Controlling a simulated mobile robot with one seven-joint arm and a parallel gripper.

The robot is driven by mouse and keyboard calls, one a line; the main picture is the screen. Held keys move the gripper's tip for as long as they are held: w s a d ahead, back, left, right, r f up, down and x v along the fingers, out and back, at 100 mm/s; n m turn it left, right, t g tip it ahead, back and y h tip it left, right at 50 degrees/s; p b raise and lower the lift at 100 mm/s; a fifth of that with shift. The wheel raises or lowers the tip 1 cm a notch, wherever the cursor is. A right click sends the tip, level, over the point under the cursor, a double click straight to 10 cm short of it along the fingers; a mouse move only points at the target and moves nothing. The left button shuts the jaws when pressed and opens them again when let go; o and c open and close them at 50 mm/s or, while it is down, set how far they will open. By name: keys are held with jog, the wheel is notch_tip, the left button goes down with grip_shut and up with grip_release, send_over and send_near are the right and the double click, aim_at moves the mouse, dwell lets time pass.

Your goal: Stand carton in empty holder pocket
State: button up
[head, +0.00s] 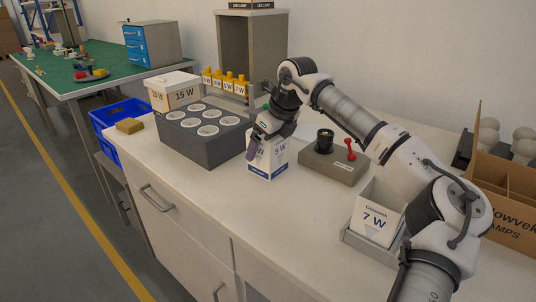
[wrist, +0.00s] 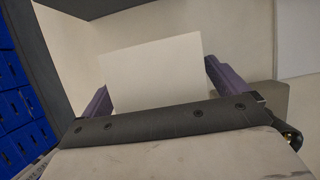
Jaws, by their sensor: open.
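A white carton with a blue "5 W" print (head: 268,160) stands upright on the counter, between the grey block and the socket device. My gripper (head: 264,138) is over its top, pointing down. In the wrist view, the carton's pale top (wrist: 155,75) lies between the two purple fingers (wrist: 158,82), which are apart on either side. I cannot tell whether either finger touches it. A grey holder (head: 360,243) at the counter's front right has a "7 W" carton (head: 375,222) standing in it.
A dark grey block (head: 211,156) with several round white tops stands left of the carton. A socket device (head: 335,167) with a red lever stands right. A "15 W" box (head: 172,91) and tan sponge-like block (head: 129,126) are left. An open lamp box (head: 503,205) is far right.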

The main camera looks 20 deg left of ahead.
jog(key=c, duration=1.1)
jog(key=shift+r, duration=0.1)
notch_tip(320, 180, up, 20)
jog(key=p, duration=0.2)
jog(key=shift+p, duration=0.4)
